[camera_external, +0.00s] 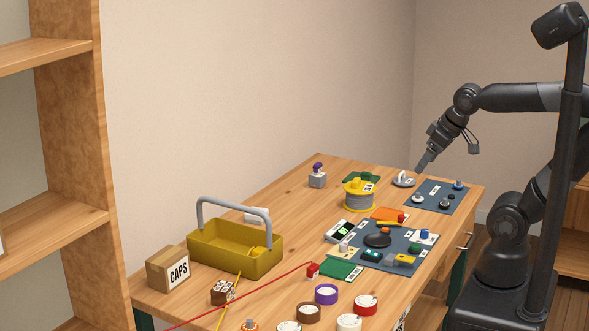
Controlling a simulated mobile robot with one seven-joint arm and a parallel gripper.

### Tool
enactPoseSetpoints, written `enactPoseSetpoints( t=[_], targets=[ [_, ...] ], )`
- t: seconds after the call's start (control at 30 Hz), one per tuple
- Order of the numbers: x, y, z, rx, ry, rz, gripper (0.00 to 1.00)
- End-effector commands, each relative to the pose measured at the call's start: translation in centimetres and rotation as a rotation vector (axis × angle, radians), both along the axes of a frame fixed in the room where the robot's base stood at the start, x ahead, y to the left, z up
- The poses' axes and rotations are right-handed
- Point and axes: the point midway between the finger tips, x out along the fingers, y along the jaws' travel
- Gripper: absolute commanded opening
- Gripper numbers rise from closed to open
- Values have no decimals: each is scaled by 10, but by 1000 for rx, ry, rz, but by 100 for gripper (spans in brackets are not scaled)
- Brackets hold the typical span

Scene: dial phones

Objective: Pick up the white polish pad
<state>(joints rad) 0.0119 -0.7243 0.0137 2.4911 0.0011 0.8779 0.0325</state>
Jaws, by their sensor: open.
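A small pale round item (403,181) lies at the far end of the wooden table and may be the white polish pad. It is too small to tell for sure. Another small white round piece (418,198) sits on the far dark mat. My gripper (423,163) points down above the far end of the table, just up and right of the pale round item. It is open and appears empty. Its fingertips are small and dark, and their exact gap to the item cannot be told.
Dark mats (452,193) hold small parts. A wire spool (359,197) stands left of my gripper. A yellow tool caddy (222,253), a CAPS box (168,270) and several tape rolls (326,294) are nearer the camera. Bare wood lies along the table's back edge.

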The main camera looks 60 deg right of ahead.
Motion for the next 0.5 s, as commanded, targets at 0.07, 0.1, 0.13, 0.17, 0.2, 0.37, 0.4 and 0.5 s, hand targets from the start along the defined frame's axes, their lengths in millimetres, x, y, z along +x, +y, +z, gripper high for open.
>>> enactPoseSetpoints(
  t=[0.07,0.1,0.13,0.17,0.2,0.37,0.4,0.5],
  targets=[
    [16,1,-2,11,0,-48,82],
    [26,2,-3,20,-3,-80,82],
    [35,3,-4,29,-8,-105,82],
    [44,4,-6,40,-12,-133,82],
    [57,6,-8,54,-17,-170,82],
    [107,11,-23,132,-42,-316,82],
    [120,13,-27,155,-48,-349,82],
    [151,16,-40,220,-61,-436,82]
  ],
)
